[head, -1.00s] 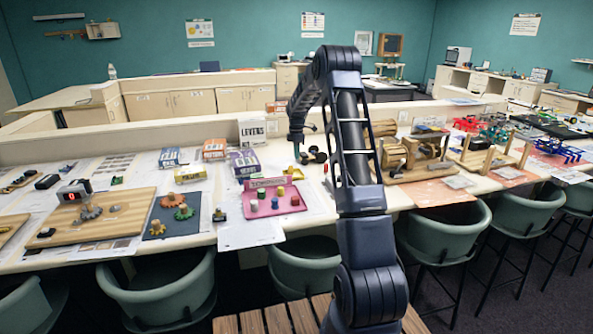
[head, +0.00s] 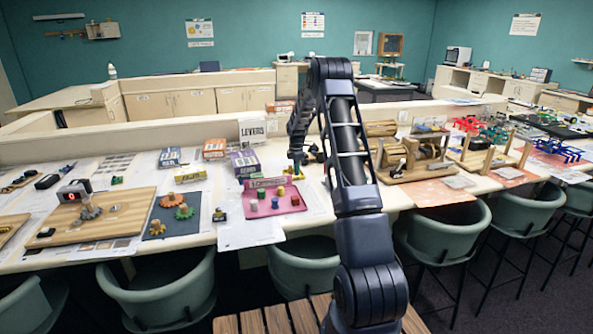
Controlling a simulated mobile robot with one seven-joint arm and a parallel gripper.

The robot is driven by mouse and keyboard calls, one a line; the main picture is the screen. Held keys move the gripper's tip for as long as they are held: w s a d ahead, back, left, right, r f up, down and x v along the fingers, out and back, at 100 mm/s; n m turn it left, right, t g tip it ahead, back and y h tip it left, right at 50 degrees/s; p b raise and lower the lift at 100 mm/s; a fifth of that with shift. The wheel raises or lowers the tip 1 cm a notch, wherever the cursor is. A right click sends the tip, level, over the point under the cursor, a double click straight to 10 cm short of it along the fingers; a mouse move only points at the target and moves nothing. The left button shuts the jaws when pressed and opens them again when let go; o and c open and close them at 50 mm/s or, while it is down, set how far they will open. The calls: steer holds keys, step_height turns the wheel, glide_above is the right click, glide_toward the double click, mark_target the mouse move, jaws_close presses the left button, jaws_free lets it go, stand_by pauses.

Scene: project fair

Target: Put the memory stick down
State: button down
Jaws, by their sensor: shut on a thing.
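My gripper (head: 297,171) is small and dark in the head view, at the far end of my arm. It points down over the counter, by the back right corner of the pink tray (head: 270,210). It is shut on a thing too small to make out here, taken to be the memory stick. I cannot tell whether that thing touches the surface. No other memory stick can be made out.
Several coloured pieces stand on the pink tray. A LEVERS box (head: 252,130) and a purple box (head: 244,163) stand behind it. Dark wheel-like parts are close to the right of my gripper. A wooden model (head: 410,155) stands further right. White paper (head: 250,233) lies in front.

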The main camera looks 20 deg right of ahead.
steer(key=shift+f, duration=0.1)
steer(key=c, duration=1.5)
jaws_free()
steer(key=shift+o, duration=0.2)
step_height(320, 180, up, 12)
steer(key=shift+r, duration=0.15)
steer(key=s+a+r+m+t, duration=0.15)
steer(key=s+r+m, duration=0.25)
steer(key=s+r, duration=0.75)
steer(key=s+a+r+m+t, duration=0.1)
steer(key=s+a+r+m, duration=0.25)
steer(key=s+r, duration=0.75)
steer(key=s+f+m, duration=0.2)
steer(key=s+m, duration=0.1)
steer(key=s, duration=0.8)
steer(key=s+f+m+t, duration=0.1)
steer(key=s+m, duration=0.3)
steer(key=s, duration=0.7)
steer(key=s+f+m+t, duration=0.1)
steer(key=s+f+m, duration=0.2)
steer(key=s, duration=0.9)
steer(key=shift+a+f, duration=0.25)
